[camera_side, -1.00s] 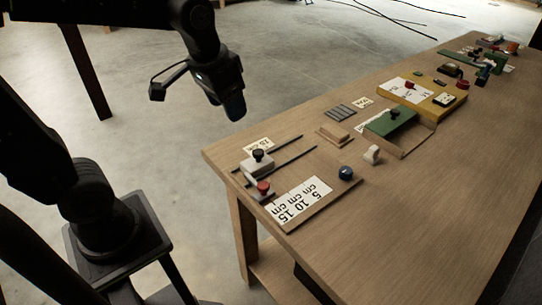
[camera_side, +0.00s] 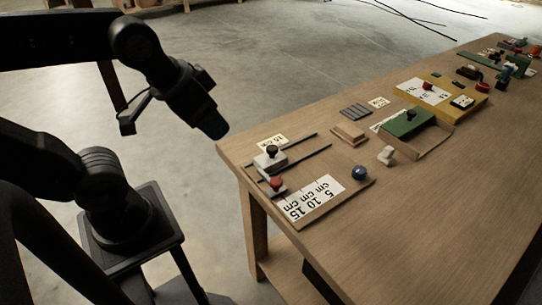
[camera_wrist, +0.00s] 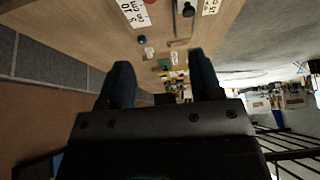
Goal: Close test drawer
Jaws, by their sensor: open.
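A green-topped wooden unit with a dark knob (camera_side: 410,116) stands on the table in the side view. A shallow wooden tray part (camera_side: 424,145) juts out from it toward the front, so it looks like a drawer standing open. A small white knob-like piece (camera_side: 386,156) is at its near left corner; I cannot tell whether it is attached. My gripper (camera_side: 171,124) is open and empty, in the air left of the table and well apart from the unit. In the wrist view my gripper (camera_wrist: 162,78) shows two spread fingers, with the small green unit (camera_wrist: 164,63) between and beyond them.
A slider board with a scale card (camera_side: 314,200) and a blue ball knob (camera_side: 359,173) lie at the near table end, beside two dark rails (camera_side: 292,155). A yellow board (camera_side: 450,105) and several small items stand farther along. The right front tabletop is clear.

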